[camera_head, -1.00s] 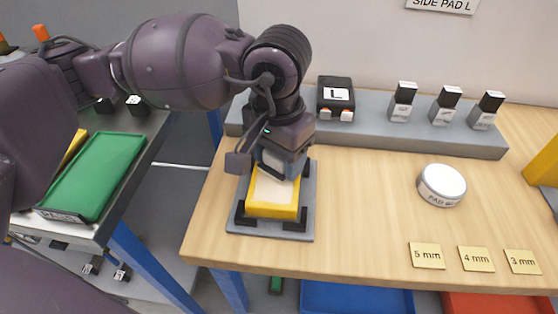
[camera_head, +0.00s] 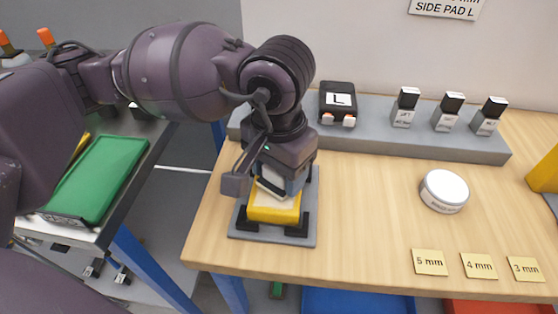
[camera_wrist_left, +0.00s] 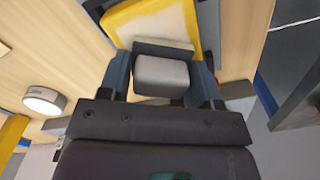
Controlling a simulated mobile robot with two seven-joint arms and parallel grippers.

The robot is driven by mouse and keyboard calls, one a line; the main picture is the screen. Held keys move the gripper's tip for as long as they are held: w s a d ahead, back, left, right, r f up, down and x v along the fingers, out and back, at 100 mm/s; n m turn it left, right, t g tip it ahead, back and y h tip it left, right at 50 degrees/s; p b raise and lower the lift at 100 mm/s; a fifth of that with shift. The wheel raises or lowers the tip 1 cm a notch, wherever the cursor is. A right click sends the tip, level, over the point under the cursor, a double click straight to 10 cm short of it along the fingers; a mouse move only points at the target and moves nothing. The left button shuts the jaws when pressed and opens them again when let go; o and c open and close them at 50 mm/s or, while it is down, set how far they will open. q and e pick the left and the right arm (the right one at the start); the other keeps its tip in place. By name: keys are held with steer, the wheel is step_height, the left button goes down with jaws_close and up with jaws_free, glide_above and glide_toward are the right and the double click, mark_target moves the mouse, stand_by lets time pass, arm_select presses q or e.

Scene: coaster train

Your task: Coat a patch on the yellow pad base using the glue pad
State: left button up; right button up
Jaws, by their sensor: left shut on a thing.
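The yellow pad base (camera_head: 274,215) has a pale top and lies in a grey fixture (camera_head: 312,190) with black corner clamps, near the table's left front. It also shows in the left wrist view (camera_wrist_left: 125,18). My left gripper (camera_head: 277,184) is directly over it, pointing down. Its blue fingers are shut on the glue pad, a grey-white block (camera_wrist_left: 162,77) with a darker grey strip along its far side. The glue pad's end is at the pale top; I cannot tell whether they touch. The gripper hides the far part of the base. My right gripper is out of view.
A grey shelf (camera_head: 380,133) behind holds a black device marked L (camera_head: 338,103) and several small bottles (camera_head: 447,112). A round white tin (camera_head: 444,190) and yellow thickness cards (camera_head: 430,262) lie to the right. A green tray (camera_head: 100,180) stands on the left bench.

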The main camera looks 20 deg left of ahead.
mark_target(275, 208)
arm_select(q)
steer(key=shift+s+d, duration=0.2)
steer(key=shift+s, duration=0.4)
steer(key=shift+s+d, duration=0.15)
steer(key=shift+s, duration=0.4)
steer(key=shift+s+d+f, duration=0.1)
steer(key=shift+s+d, duration=0.05)
steer(key=shift+s, duration=0.3)
steer(key=shift+s+d+f, duration=0.1)
steer(key=shift+s, duration=0.35)
